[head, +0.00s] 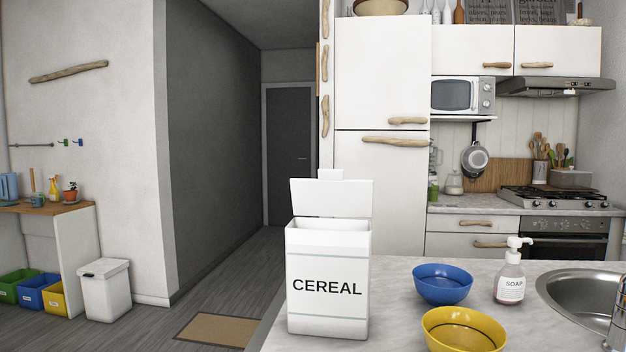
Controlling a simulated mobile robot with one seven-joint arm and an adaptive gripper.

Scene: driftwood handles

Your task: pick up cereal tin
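The cereal tin (328,262) is a tall white box marked "CEREAL" in dark letters, with thin pale green lines. It stands upright on the light counter at the lower middle of the head view. Its hinged lid (331,198) is raised at the back, so the top is open. I cannot see what is inside. My gripper is not in the head view.
A blue bowl (443,284) and a yellow bowl (464,331) stand right of the tin on the counter (393,300). A soap bottle (509,276) and a metal sink (582,298) are farther right. The counter's left edge is close to the tin.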

